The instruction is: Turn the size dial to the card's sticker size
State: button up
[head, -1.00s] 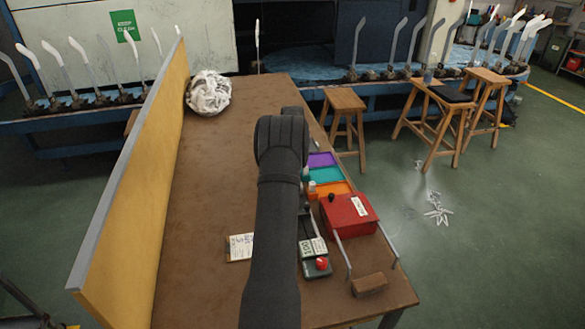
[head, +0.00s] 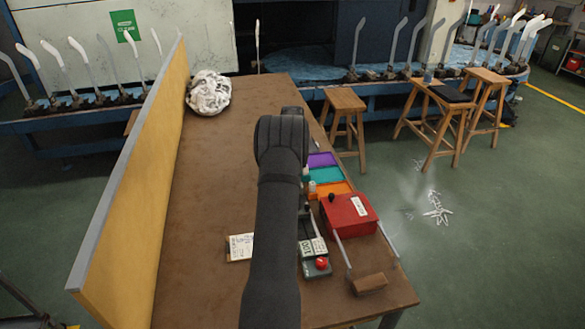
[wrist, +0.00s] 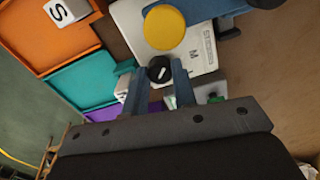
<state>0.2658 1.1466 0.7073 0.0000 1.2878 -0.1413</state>
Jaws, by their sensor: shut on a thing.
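The black size dial (wrist: 159,70) with a white pointer mark sits on a pale panel (wrist: 204,55) in the wrist view. An M shows beside the dial; other marks are too small to read surely. My gripper (wrist: 160,78) is closed around the dial, one blue-grey finger on each side. In the head view my dark arm hides the gripper and dial. A white card (head: 240,247) with small print lies on the table left of my arm, partly covered by it; I cannot read a sticker size on it.
Purple, teal and orange trays (head: 328,190) line the table's right side, beside a red box (head: 348,217). A yellow disc (wrist: 164,27) stands close to the dial. The table's far middle is clear.

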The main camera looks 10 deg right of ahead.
dwell(0.3)
jog(key=o, duration=1)
notch_tip(320, 180, up, 18)
jog(key=shift+f, duration=0.25)
notch_tip(320, 180, down, 18)
jog(key=shift+r, duration=0.2)
dwell(0.4)
